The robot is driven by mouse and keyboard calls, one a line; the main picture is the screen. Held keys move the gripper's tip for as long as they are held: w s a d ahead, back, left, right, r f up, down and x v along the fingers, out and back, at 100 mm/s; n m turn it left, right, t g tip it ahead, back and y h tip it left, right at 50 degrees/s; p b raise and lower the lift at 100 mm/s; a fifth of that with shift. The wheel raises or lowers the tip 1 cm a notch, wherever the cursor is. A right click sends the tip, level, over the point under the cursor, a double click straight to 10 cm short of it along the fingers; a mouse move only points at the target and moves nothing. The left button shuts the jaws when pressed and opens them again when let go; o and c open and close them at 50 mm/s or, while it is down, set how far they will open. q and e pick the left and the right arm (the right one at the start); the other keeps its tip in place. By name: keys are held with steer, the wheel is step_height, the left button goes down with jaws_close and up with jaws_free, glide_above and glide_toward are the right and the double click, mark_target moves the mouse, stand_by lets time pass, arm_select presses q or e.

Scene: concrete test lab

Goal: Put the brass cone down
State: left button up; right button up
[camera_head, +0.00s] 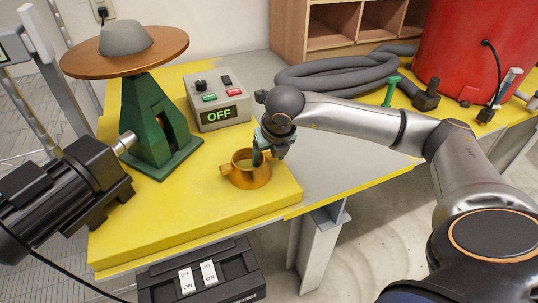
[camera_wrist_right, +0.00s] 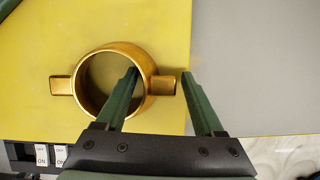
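The brass cone (camera_head: 248,176) is a short, open golden ring with a tab on each side. It stands upright on the yellow surface, near its front right edge. In the right wrist view the cone (camera_wrist_right: 62,85) shows from above, open in the middle. My right gripper (camera_head: 262,153) is at the cone. In the wrist view the gripper (camera_wrist_right: 159,73) has its fingers apart, one inside the ring and one just beyond the right tab, with gaps showing beside the wall. I cannot tell whether either finger touches it. My left gripper is not in view.
A green stand (camera_head: 155,125) with a copper disc (camera_head: 160,50) is left of the cone. A grey box reading OFF (camera_head: 218,105) is behind it. A black motor (camera_head: 65,195) is at left, a switch box (camera_head: 200,272) below the front edge.

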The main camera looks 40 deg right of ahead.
steer(key=shift+o, duration=0.2)
steer(key=shift+r, duration=0.45)
steer(key=v, duration=1.1)
steer(key=shift+r, duration=0.2)
steer(key=shift+c, duration=0.3)
stand_by(1.2)
